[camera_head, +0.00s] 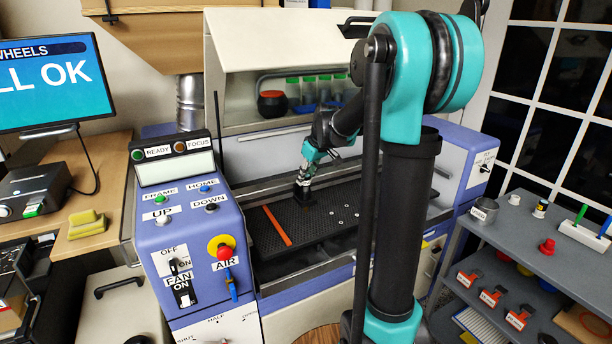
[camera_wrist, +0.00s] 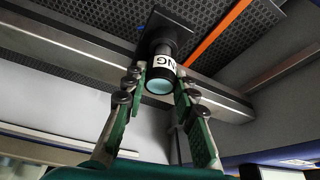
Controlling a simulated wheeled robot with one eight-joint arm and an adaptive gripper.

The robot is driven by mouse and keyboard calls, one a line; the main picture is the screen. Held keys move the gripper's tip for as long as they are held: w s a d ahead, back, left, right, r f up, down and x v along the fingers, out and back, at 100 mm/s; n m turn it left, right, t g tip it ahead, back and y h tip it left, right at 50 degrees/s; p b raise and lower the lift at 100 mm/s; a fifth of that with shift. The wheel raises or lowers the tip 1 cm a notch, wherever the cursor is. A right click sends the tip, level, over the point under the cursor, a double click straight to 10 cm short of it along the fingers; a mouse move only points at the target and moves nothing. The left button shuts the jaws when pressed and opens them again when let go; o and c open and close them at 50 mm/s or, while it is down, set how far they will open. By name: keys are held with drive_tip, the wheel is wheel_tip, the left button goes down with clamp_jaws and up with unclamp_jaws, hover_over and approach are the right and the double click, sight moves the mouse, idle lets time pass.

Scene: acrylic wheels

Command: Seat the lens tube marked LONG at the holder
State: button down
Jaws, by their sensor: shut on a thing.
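The lens tube (camera_wrist: 161,72) is black, with a white label reading "NG" and a pale blue lens at the end facing the wrist camera. My gripper (camera_wrist: 160,84) has its green fingers on both sides of the tube and is shut on it. The tube's far end meets a dark, square-edged block (camera_wrist: 172,28), perhaps the holder; I cannot tell whether the tube is seated in it. In the head view my gripper (camera_head: 304,182) reaches into the open machine, low over the black perforated bed (camera_head: 345,198). The tube is too small to make out there.
An orange-red bar (camera_head: 277,226) lies on the bed left of my gripper, with several small pale pieces to the right. The machine's lid (camera_head: 290,40) is raised. A blue control panel (camera_head: 190,220) stands at left, and a grey shelf cart (camera_head: 540,240) at right.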

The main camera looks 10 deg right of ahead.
drive_tip(key=shift+f, duration=0.95)
drive_tip(key=c, duration=1.1)
unclamp_jaws()
drive_tip(key=shift+c, duration=0.2)
drive_tip(key=v, duration=1.2)
drive_tip(key=shift+s+f, duration=0.1)
drive_tip(key=s+f+m+h, duration=0.1)
drive_tip(key=s+f+m, duration=0.2)
drive_tip(key=s+f, duration=0.8)
drive_tip(key=s+d+f+m+h, duration=0.1)
drive_tip(key=s+f+m, duration=0.2)
drive_tip(key=s+f, duration=0.8)
drive_tip(key=s, duration=0.4)
drive_tip(key=shift+s+d+m+t, duration=0.25)
drive_tip(key=shift+m+t, duration=0.05)
